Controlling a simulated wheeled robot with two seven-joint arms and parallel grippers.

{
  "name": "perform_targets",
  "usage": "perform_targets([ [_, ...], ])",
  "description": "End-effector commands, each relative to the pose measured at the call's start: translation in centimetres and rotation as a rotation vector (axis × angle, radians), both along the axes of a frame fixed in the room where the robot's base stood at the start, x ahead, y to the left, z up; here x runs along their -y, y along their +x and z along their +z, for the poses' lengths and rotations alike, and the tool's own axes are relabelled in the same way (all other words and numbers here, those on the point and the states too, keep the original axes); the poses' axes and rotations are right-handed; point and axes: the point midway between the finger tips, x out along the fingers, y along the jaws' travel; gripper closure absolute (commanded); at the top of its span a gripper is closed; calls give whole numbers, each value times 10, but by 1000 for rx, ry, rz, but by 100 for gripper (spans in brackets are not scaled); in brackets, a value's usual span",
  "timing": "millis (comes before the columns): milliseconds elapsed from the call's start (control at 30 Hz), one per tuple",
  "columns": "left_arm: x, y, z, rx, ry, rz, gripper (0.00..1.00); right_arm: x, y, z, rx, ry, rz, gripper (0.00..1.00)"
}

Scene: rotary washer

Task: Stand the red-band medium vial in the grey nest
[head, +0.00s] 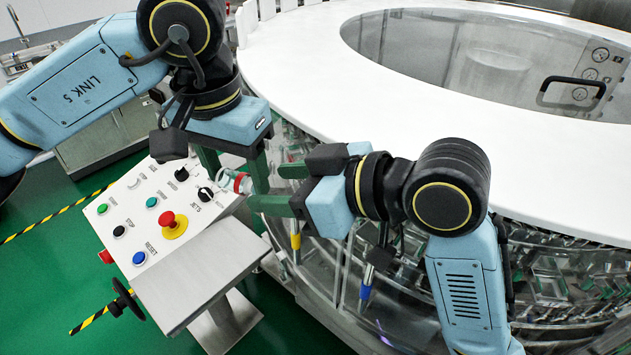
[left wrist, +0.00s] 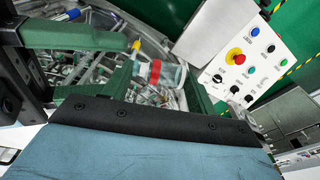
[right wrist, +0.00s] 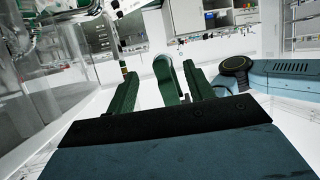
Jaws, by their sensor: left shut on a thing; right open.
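The red-band vial (head: 241,183) is clear, with a red ring, and lies on its side above the control panel's upper right corner. In the left wrist view the vial (left wrist: 157,74) shows between the green fingers. My left gripper (head: 234,170) is shut on it. My right gripper (head: 273,188) is open, its fingertips close to the vial and the left fingers. In the right wrist view, a green finger of my left gripper appears between the fingers of my right gripper (right wrist: 163,88). I cannot make out the grey nest.
The control panel (head: 112,212) with buttons and a red stop knob (head: 168,219) stands below left. A bare metal shelf (head: 205,270) adjoins it. The large white washer ring (head: 300,65) and its clear side wall rise close to my right gripper.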

Motion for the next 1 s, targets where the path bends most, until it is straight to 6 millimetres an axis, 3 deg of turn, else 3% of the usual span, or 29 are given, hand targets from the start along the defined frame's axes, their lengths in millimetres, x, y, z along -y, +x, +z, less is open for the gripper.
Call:
perform_targets([
  [300,0,0,0,0,0,0,67,-36,18,-17,-2,0,-1,48],
  [700,0,0,0,0,0,0,67,-41,21,-20,-1,-1,-1,48],
  [1000,0,0,0,-1,1,-1,67,-41,21,-20,0,-1,-3,87],
])
